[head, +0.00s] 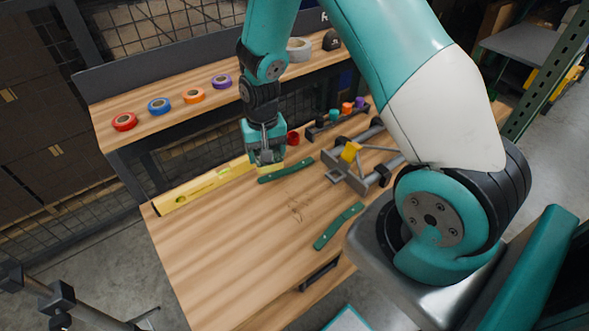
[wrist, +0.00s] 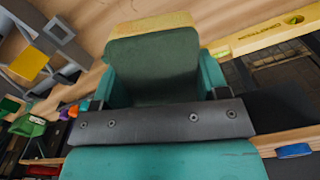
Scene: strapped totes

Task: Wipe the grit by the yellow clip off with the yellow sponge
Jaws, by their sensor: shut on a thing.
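My gripper (head: 267,162) points down over the workbench, near the right end of the yellow level, and is shut on the yellow sponge. The sponge (wrist: 155,24) shows in the wrist view as a yellow strip beyond the gripper; in the head view it is mostly hidden by the gripper. The yellow clip (head: 350,151) sits on a grey metal frame, right of my gripper; it also shows in the wrist view (wrist: 28,62). Faint dark specks of grit (head: 297,211) lie on the bare wood, below and left of the clip, apart from the sponge.
A yellow level (head: 205,186) lies along the bench's back left. One green strip (head: 286,171) lies just right of my gripper, another (head: 338,226) right of the grit. A shelf with tape rolls (head: 194,96) stands behind. The bench's front left is clear.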

